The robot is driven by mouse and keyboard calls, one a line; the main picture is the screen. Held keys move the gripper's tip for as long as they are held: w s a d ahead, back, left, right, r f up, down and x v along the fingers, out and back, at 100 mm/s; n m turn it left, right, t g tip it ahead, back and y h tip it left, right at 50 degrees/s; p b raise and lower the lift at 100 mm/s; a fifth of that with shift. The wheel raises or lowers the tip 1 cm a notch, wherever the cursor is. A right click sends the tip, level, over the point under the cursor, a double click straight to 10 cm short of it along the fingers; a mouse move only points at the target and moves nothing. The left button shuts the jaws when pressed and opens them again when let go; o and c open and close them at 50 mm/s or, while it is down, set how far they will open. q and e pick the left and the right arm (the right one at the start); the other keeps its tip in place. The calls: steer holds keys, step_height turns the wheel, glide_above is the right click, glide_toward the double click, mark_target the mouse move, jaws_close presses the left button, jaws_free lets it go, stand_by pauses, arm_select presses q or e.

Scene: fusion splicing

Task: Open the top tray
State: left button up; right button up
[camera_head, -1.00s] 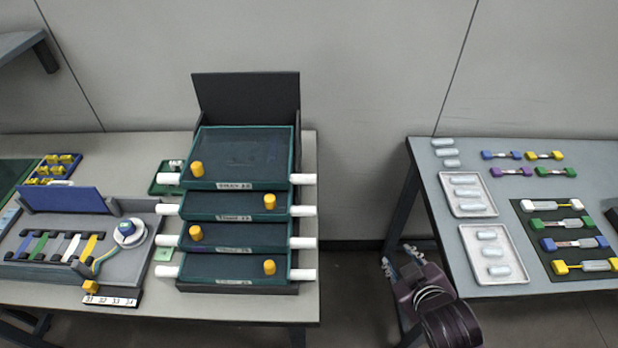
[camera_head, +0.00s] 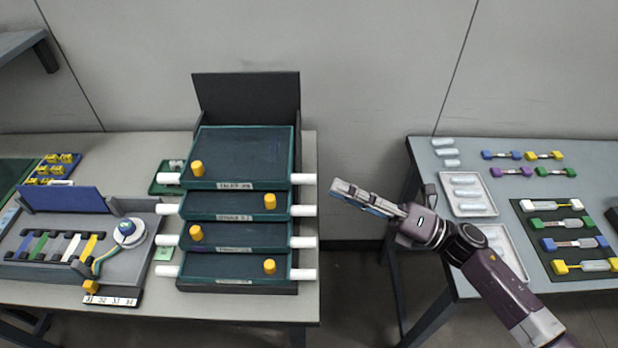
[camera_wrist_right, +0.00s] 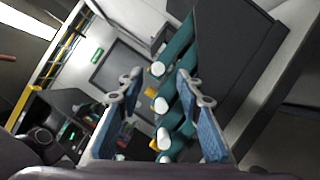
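The top tray (camera_head: 244,155) is a dark panel with a green rim, highest in a stepped stack of several trays on the left table. It has a yellow knob (camera_head: 198,169) at its left and white handles at both sides, the right one (camera_head: 303,179) nearest my right gripper. My right gripper (camera_head: 350,192) is right of the stack, apart from it, pointing left. In the right wrist view its two blue-padded fingers (camera_wrist_right: 158,88) are spread with nothing held, and the white handle ends (camera_wrist_right: 158,69) show between and beyond them. My left gripper is not in view.
A black upright panel (camera_head: 247,98) stands behind the stack. A grey splicing fixture (camera_head: 130,262) is left of it. The right table (camera_head: 470,275) holds white trays (camera_head: 513,278) and coloured connectors. A gap separates the tables.

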mark_target(315, 181)
steer(key=shift+n+g, duration=0.4)
steer(key=x, duration=0.2)
steer(key=p+x, duration=0.1)
steer(key=x, duration=0.1)
steer(key=p+x, duration=0.1)
steer(key=x, duration=0.1)
steer(key=shift+s+a+r, duration=0.15)
steer(key=shift+s+r, duration=0.05)
steer(key=shift+s, duration=0.05)
steer(key=shift+w+a+p, duration=0.25)
steer(key=shift+a+p, duration=0.05)
steer(key=shift+a, duration=0.4)
steer(key=shift+c, duration=0.6)
jaws_close()
